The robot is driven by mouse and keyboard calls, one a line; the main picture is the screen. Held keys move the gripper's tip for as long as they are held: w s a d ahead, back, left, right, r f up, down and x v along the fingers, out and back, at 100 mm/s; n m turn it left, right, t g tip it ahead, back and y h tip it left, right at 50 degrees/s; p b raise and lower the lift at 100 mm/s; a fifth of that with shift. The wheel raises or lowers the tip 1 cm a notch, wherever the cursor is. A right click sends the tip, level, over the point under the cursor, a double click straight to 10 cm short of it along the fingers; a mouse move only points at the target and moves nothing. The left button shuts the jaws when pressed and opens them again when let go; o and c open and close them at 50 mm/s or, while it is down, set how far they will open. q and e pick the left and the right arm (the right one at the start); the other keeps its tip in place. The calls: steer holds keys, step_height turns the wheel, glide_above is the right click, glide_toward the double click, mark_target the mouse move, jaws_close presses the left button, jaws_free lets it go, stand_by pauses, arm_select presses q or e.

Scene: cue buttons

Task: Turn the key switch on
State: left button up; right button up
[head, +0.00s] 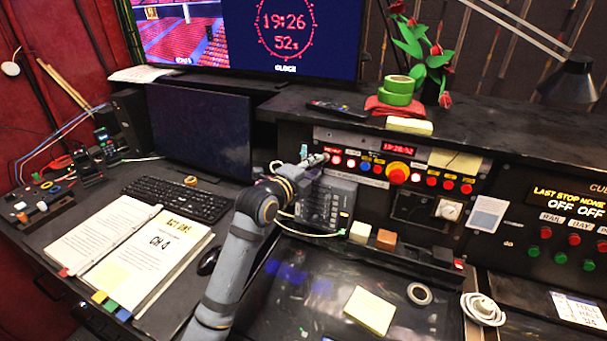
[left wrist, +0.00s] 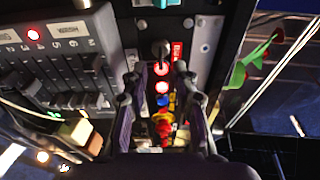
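The key switch (left wrist: 160,50) shows in the left wrist view as a dark knob on a metal panel, beside a small red label. In the head view I cannot make it out clearly behind my gripper. My left gripper (head: 318,159) is at the left end of the button panel. In the left wrist view, my left gripper (left wrist: 160,90) is open, with its fingers apart on either side of the button row. The knob lies ahead of the fingertips, and nothing is visibly held. My right gripper is not in view.
Lit buttons and a red mushroom button (head: 397,173) sit along the panel (head: 431,160). Green tape rolls (head: 398,90) rest on the shelf above. An open binder (head: 135,250) lies left.

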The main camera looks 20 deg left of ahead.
arm_select(q)
steer(key=v, duration=0.9)
steer(key=shift+s+r, duration=0.1)
